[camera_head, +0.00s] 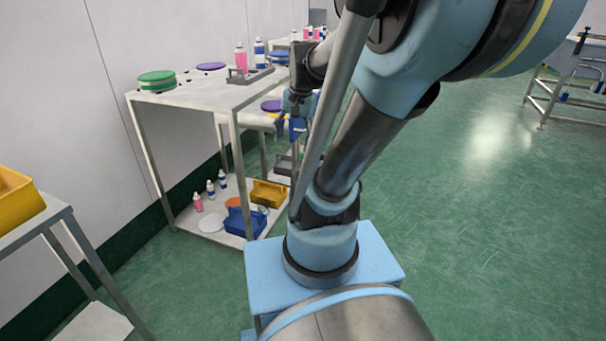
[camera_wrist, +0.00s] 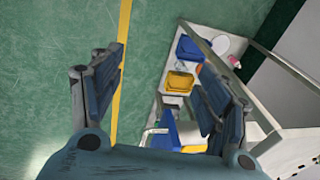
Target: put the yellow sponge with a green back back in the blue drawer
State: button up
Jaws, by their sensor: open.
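I cannot make out a yellow sponge with a green back in either view. No blue drawer is plainly recognisable. A blue open bin (camera_head: 245,222) sits on the lower shelf of the white table, and it also shows in the wrist view (camera_wrist: 193,48). A bright blue part (camera_wrist: 166,130) shows low between my fingers in the wrist view; I cannot tell what it is. My gripper (camera_wrist: 160,85) is open, with its fingers wide apart and nothing between the tips. In the head view my gripper (camera_head: 291,114) hangs beside the white table, partly hidden by my arm.
The white table (camera_head: 190,96) carries a green round lid (camera_head: 157,80) and a pink bottle (camera_head: 240,60). Its lower shelf holds a yellow bin (camera_head: 269,194) and small bottles. Another yellow bin (camera_head: 17,198) stands on a table at left. Green floor (camera_head: 480,230) is clear at right.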

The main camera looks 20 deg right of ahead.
jog(key=s+f+n+h, duration=0.1)
jog(key=s+f+n, duration=0.6)
jog(key=s, duration=0.2)
jog(key=shift+s+d+f, duration=0.15)
jog(key=shift+s+d, duration=0.1)
jog(key=shift+d, duration=0.1)
